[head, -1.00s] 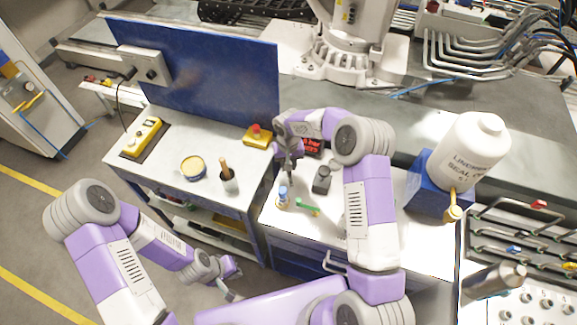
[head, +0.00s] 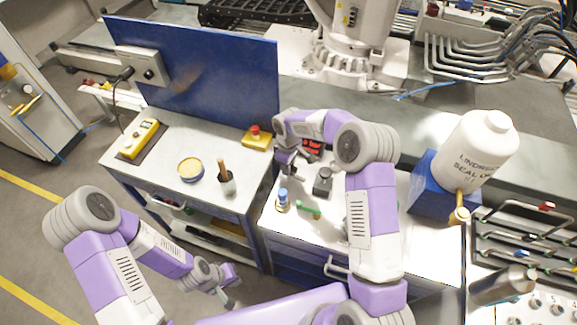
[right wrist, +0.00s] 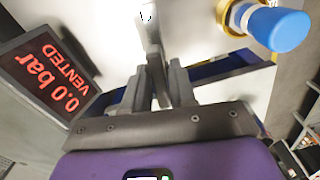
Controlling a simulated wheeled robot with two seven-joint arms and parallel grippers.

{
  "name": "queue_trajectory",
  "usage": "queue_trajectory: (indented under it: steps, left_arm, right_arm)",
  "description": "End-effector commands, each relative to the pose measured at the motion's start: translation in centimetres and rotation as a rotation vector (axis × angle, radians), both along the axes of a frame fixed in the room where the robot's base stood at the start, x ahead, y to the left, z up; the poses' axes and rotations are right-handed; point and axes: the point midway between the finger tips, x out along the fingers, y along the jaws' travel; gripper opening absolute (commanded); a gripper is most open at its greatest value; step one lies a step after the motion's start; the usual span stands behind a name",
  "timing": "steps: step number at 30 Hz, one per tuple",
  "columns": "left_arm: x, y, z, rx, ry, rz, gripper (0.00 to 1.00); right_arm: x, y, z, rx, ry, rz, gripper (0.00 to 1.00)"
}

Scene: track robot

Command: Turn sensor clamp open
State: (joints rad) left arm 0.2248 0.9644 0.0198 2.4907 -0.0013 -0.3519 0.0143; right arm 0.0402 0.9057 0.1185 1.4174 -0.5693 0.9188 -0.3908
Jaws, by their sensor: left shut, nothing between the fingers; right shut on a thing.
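My right gripper (head: 290,172) reaches down over the right bench. In the right wrist view its fingers (right wrist: 156,92) are shut on a narrow grey bar (right wrist: 152,45), which looks like a lever. I cannot tell for sure whether this is the sensor clamp. A blue knob on a brass collar (right wrist: 277,27) is close by at the upper right; it also shows in the head view (head: 282,197). A red-lettered display (right wrist: 47,77) reads "0.0 bar VENTED"; it stands behind the gripper in the head view (head: 313,147). My left gripper (head: 229,300) is shut and empty, low in front of the benches.
A green handle (head: 309,211) and a dark block (head: 322,183) are on the right bench. A large white bottle (head: 474,147) stands on a blue stand (head: 428,190) further right. The left bench holds a yellow tin (head: 191,168), a brush cup (head: 227,183) and a red-button box (head: 256,138).

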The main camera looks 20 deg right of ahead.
Motion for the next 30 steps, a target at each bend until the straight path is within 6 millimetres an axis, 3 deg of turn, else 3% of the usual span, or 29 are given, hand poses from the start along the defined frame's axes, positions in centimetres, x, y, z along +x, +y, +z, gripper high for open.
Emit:
queue_trajectory:
  steps: [12, 28, 29, 30]
  left_arm:
    - [0.00, 0.00, -0.20, 0.000, 0.000, 0.000, 0.00]
    - [0.00, 0.00, -0.22, 0.000, 0.000, 0.000, 0.00]
    - [0.00, 0.00, -0.22, 0.000, 0.000, 0.000, 0.00]
    - [0.00, 0.00, -0.22, 0.000, 0.000, 0.000, 0.00]
  right_arm:
    - [0.01, -0.04, 0.08, -0.001, -0.001, 0.174, 0.00]
    - [0.04, -0.06, 0.09, -0.001, -0.001, 0.195, 0.00]
    - [0.04, -0.06, 0.09, -0.001, -0.001, 0.195, 0.30]
    - [0.04, -0.06, 0.09, -0.001, -0.001, 0.195, 0.36]
